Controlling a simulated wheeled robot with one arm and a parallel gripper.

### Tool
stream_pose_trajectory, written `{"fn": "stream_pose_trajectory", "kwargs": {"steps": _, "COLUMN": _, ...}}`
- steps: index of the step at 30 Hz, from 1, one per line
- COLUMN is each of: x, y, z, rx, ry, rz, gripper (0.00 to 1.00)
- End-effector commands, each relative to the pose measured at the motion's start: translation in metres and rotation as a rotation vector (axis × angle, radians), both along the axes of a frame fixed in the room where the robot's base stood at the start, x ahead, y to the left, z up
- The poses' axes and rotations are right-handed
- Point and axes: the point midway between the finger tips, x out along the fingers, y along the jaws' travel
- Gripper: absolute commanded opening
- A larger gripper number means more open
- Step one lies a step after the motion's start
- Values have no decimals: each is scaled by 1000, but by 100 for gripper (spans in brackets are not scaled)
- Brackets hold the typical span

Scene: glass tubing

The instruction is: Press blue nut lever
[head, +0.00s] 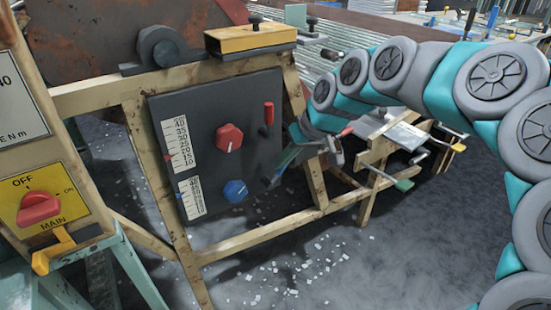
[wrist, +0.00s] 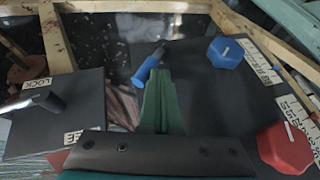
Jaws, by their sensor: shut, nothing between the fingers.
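The blue lever (wrist: 149,64) sticks out beside the dark panel in the wrist view. In the head view only a small bit of blue shows by my fingertips, and I cannot be sure it is this lever. My gripper (wrist: 160,78) is shut and empty, its green fingers together. The tips lie right at the lever's near end in the wrist view; I cannot tell whether they touch it. In the head view my gripper (head: 277,172) is at the panel's right edge, below the red lever (head: 268,113). The blue knob (wrist: 225,52) sits to the lever's right.
The dark panel (head: 215,105) also carries a red knob (head: 229,138) and two scales on a wooden frame (head: 265,238). In the wrist view a dark plate (wrist: 60,115) with a handle and a LOCK label is at left. A yellow MAIN switch box (head: 45,200) stands at left.

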Motion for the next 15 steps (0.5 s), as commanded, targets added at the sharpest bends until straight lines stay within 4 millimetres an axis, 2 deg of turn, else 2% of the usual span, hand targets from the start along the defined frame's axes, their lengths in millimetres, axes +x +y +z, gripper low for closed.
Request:
{"fn": "stream_pose_trajectory", "kwargs": {"steps": 6, "x": 10, "y": -14, "z": -8, "rx": 167, "ry": 113, "rz": -5, "gripper": 0}}
{"fn": "stream_pose_trajectory", "kwargs": {"steps": 15, "x": 17, "y": -25, "z": -20, "rx": 345, "ry": 232, "rz": -2, "gripper": 0}}
